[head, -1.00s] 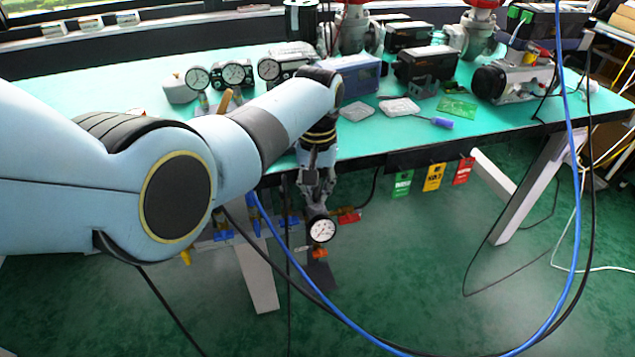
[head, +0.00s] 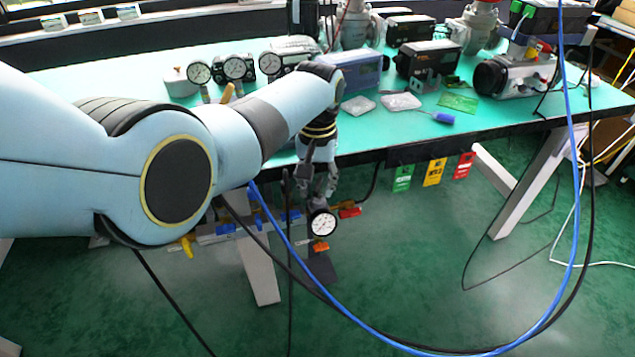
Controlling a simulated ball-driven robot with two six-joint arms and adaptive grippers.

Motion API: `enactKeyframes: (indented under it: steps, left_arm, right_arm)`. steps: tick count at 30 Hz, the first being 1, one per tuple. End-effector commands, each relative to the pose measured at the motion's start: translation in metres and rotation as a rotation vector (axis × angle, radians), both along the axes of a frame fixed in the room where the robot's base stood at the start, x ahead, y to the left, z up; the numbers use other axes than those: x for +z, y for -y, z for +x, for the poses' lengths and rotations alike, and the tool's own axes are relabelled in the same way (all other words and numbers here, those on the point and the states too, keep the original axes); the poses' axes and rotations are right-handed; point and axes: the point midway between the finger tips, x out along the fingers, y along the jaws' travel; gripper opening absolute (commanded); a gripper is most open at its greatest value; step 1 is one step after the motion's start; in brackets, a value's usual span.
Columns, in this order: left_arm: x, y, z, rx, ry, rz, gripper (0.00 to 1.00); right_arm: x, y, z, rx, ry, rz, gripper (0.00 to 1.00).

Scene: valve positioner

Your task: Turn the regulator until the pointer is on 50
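The regulator hangs below the table's front edge, with a round white-faced pressure gauge (head: 323,223) on its front. The gauge's dark pointer and numbers are too small to read. An orange part (head: 320,246) shows just under the gauge. My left gripper (head: 319,192) points down right above the gauge, at the regulator's top. Its two fingers stand apart, one on each side of the regulator's upper part. The knob is mostly hidden between them, and I cannot tell whether they press on it. My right gripper is not in view.
Red (head: 349,212), blue and yellow valve handles sit along the pipe beside the regulator. Green, yellow and red tags (head: 433,172) hang from the table edge at right. A blue cable (head: 420,345) and black cables loop in front. The teal table (head: 240,120) carries gauges and devices.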

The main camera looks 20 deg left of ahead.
Motion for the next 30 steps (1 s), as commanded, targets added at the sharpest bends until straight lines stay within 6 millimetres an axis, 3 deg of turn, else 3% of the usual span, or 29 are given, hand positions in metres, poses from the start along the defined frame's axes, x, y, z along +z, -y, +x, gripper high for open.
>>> enactKeyframes:
  steps: [8, 13, 21, 30]
  left_arm:
    - [0.007, 0.001, 0.001, 0.0, 0.002, -0.002, 0.33]
    - [0.035, 0.001, 0.001, 0.0, 0.005, -0.002, 0.33]
    - [0.095, 0.001, 0.001, 0.001, 0.003, -0.002, 0.33]
    - [0.12, 0.0, 0.0, 0.0, 0.0, -0.001, 0.33]
  right_arm:
    - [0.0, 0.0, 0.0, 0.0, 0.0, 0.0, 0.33]
    - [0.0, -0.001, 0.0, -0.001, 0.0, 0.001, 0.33]
    - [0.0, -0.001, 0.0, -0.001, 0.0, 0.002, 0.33]
    - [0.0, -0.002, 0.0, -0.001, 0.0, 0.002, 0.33]
